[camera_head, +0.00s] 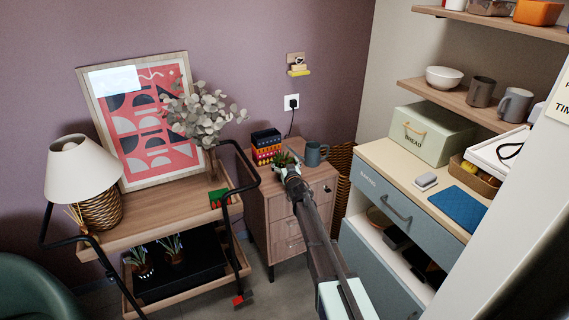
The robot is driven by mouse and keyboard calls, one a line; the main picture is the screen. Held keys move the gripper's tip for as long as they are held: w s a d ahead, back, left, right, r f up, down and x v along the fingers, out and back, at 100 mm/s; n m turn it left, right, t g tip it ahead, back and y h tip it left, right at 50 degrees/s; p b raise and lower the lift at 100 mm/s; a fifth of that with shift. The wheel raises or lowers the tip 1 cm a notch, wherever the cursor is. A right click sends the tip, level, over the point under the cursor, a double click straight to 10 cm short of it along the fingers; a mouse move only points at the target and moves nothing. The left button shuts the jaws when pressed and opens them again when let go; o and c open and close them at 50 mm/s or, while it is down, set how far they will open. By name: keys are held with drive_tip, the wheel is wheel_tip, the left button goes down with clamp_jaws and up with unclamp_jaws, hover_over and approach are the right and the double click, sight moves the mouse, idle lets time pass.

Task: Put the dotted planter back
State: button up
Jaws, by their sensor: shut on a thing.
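My gripper (290,172) reaches away from me to the small wooden drawer cabinet (262,197) by the wall. It is shut on a small planter with a spiky green plant (283,159), over or at the cabinet's top. The gripper hides most of the pot, and I cannot make out dots on it. I cannot tell whether the pot touches the cabinet top. Two other small potted plants stand on the trolley's lower shelf, a left one (142,268) and a right one (174,254).
A stack of colourful boxes (266,149) stands left of the gripper, and a blue-grey mug (314,154) right of it. The trolley (160,218) with a lamp (83,170) and leafy vase is at left. The counter (404,173) with a bread box (432,134) is at right.

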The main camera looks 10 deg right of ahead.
drive_tip(key=shift+f, duration=0.15)
drive_tip(key=o, duration=1.3)
drive_tip(key=shift+o, duration=0.2)
